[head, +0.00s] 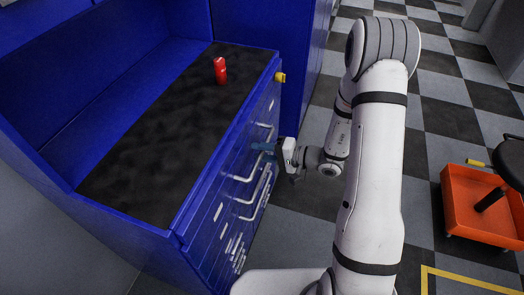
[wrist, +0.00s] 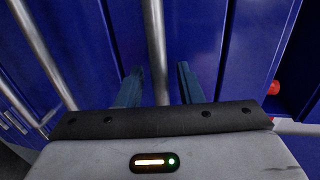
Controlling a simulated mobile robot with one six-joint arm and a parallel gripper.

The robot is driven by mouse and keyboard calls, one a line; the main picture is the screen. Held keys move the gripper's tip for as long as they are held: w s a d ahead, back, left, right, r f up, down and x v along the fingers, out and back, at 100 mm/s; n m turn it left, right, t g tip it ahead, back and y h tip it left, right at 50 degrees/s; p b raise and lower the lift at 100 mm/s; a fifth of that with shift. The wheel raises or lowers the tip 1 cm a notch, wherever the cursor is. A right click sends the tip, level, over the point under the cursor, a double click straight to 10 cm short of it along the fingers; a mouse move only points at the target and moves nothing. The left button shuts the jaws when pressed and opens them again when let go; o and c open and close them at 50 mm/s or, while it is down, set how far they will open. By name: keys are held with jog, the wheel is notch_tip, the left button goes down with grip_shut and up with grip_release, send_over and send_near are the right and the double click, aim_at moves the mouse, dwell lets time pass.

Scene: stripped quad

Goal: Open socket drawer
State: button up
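A blue cabinet (head: 218,215) has a stack of drawers with metal bar handles on its front. All the drawers I can see look shut, and I cannot tell by label which is the socket drawer. My gripper (head: 266,149) is at the upper handles in the head view and hides part of the drawer front. In the wrist view, the two blue-grey fingers of my gripper (wrist: 160,84) stand apart, one on each side of a handle bar (wrist: 155,45). A gap shows between the bar and each finger. Other handle bars (wrist: 40,50) run to the left.
A red bottle-like object (head: 220,71) stands on the cabinet's dark top (head: 140,140). A yellow knob (head: 280,77) sticks out at the top corner. An orange cart (head: 480,210) and a black stool (head: 511,160) stand at the right. Checkered floor between is clear.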

grip_shut()
dwell(0.6)
